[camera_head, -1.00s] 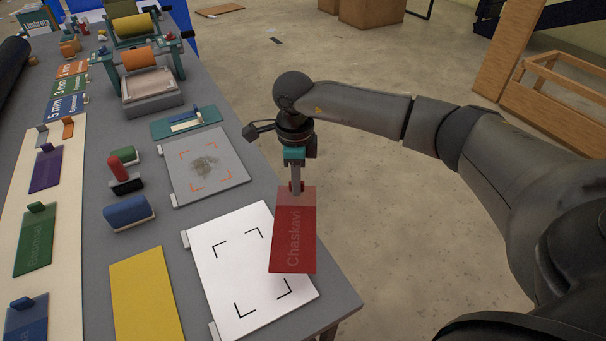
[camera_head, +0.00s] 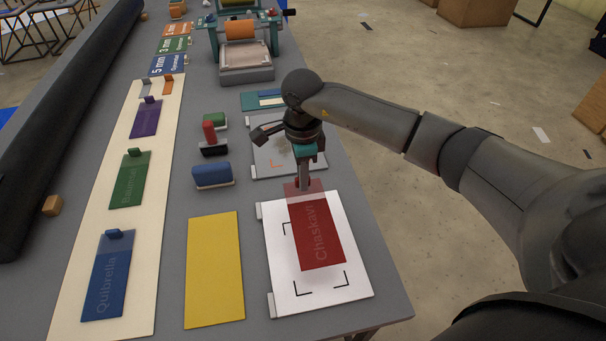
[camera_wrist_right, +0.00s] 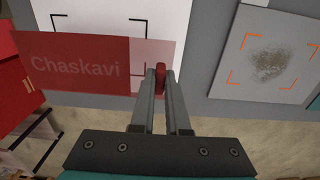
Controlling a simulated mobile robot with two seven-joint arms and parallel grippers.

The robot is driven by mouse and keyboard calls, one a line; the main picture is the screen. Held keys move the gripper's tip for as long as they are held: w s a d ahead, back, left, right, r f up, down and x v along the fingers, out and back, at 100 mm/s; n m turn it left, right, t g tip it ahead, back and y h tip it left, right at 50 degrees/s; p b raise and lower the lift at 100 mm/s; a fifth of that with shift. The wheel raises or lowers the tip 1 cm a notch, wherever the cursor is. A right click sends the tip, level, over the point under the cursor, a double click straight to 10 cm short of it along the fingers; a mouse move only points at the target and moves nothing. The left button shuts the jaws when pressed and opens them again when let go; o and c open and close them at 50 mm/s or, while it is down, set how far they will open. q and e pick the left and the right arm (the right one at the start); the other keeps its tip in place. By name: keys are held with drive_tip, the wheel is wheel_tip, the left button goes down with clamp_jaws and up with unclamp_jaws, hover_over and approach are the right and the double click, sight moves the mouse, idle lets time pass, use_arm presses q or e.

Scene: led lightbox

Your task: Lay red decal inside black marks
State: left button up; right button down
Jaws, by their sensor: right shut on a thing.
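The red decal (camera_head: 316,236), lettered "Chaskavi", hangs from my right gripper (camera_head: 303,184), which is shut on the red tab at its clear end. The decal is over the white board (camera_head: 355,283) with black corner marks (camera_head: 340,281), seemingly a little above it. It is slightly turned and sits towards the far right part of the marked area, hiding some marks. In the right wrist view the fingers (camera_wrist_right: 160,80) pinch the red tab, and the decal (camera_wrist_right: 75,65) stretches left across the board (camera_wrist_right: 110,12). My left gripper is not in view.
A grey board with orange marks (camera_head: 277,165) lies just beyond. A yellow sheet (camera_head: 215,270), blue block (camera_head: 213,176) and red-handled stamp (camera_head: 211,138) are to the left. A cream strip (camera_head: 140,260) holds blue, green and purple decals. The table's right edge is close.

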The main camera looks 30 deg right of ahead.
wheel_tip(320, 180, down, 8)
drive_tip(key=b, duration=0.7)
drive_tip(key=shift+f, duration=0.2)
drive_tip(key=shift+f+b, duration=0.3)
drive_tip(key=shift+b, duration=0.4)
idle(0.8)
drive_tip(key=c, duration=0.8)
unclamp_jaws()
drive_tip(key=shift+c, duration=0.2)
drive_tip(key=shift+r, duration=0.15)
wheel_tip(320, 180, up, 15)
drive_tip(key=shift+p, duration=0.3)
